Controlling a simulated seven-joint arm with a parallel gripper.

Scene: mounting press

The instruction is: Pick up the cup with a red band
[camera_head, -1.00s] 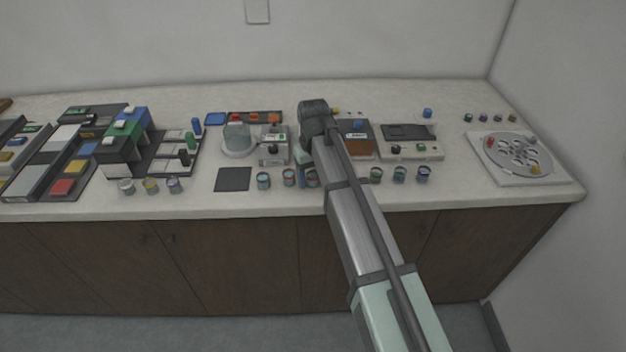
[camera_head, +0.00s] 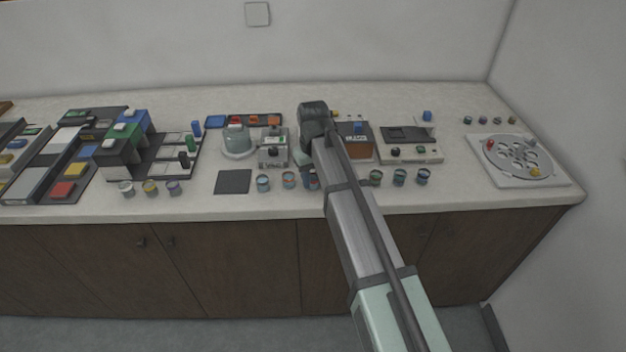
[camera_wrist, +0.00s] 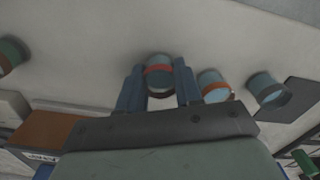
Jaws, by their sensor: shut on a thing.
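The cup with a red band (camera_wrist: 159,72) is a small blue-grey cup between the two blue fingers of my gripper (camera_wrist: 159,82) in the wrist view. The fingers are shut on it, one at each side. In the head view this cup (camera_head: 314,181) shows only in part beside my arm, at the front of the counter. Whether it touches the counter is hard to tell. A cup with an orange band (camera_wrist: 213,86) stands close beside the right finger in the wrist view. Another blue-grey cup (camera_wrist: 268,91) stands farther right.
More cups (camera_head: 399,176) stand along the counter's front, on both sides of my arm. A dark square pad (camera_head: 233,181) lies left of the cups. Small machines (camera_head: 273,150) stand behind them. A round disc plate (camera_head: 518,157) sits at the right end.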

